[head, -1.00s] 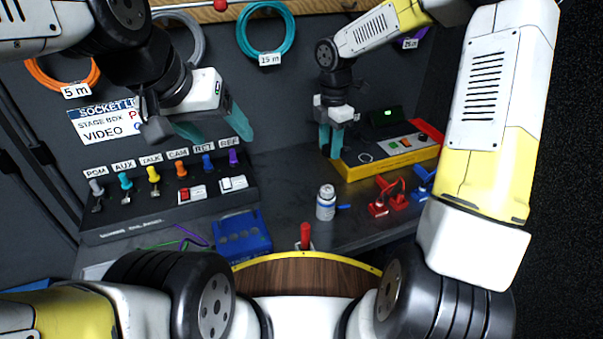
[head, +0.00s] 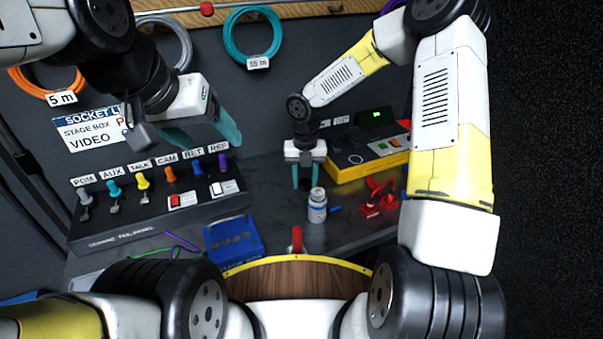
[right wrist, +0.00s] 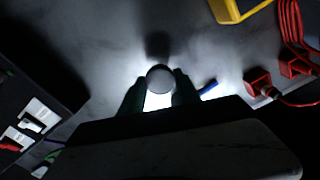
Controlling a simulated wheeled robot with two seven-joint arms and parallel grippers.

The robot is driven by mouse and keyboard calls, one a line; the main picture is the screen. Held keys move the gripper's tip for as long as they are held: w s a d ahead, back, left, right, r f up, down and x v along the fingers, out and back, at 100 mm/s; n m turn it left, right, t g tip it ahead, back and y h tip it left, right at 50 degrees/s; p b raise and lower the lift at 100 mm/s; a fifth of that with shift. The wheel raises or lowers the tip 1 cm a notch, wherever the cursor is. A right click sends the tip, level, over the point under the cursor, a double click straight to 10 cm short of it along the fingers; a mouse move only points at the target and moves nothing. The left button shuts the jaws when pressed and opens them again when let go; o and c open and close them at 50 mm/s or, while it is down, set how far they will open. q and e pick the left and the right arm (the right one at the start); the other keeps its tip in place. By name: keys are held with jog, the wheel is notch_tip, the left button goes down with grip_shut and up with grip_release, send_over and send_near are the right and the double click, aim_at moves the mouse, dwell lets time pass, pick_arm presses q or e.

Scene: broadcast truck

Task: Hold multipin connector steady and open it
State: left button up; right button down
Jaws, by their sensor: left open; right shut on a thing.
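My left gripper (head: 207,132) is open and empty, with teal fingers apart, in front of the back wall above the socket panel. It is well left of the right gripper and apart from the connector.
A yellow box (head: 368,158) and red holders (head: 374,199) are to the right. The socket panel (head: 160,205) and a blue case (head: 233,240) are to the left.

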aim_at(305, 198)
jog(key=shift+f, duration=2.2)
jog(key=shift+f, duration=0.15)
jog(key=c, duration=0.9)
grip_release()
